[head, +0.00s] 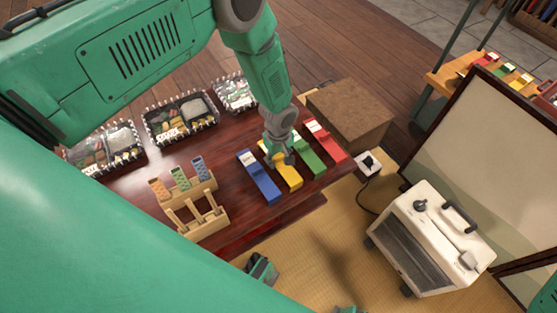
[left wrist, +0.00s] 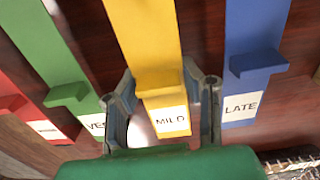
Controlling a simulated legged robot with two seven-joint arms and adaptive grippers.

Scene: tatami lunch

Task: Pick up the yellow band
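The yellow band (head: 290,177) lies on the dark red table between the blue and green bands. It also shows in the left wrist view (left wrist: 146,45), with a white label reading MILD and a raised step near it. My left gripper (head: 278,158) is over the label end of the yellow band and hides part of it in the head view. In the left wrist view, the open fingers of my left gripper (left wrist: 163,85) stand on either side of the band, with narrow gaps. Whether they touch the table is unclear. My right gripper is not in view.
The blue band (head: 259,180) and green band (head: 308,159) lie close on either side, with the red band (head: 325,141) beyond. A wooden rack (head: 199,214), several filled trays (head: 181,118), a brown box (head: 349,112) and a white appliance (head: 432,238) are around.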

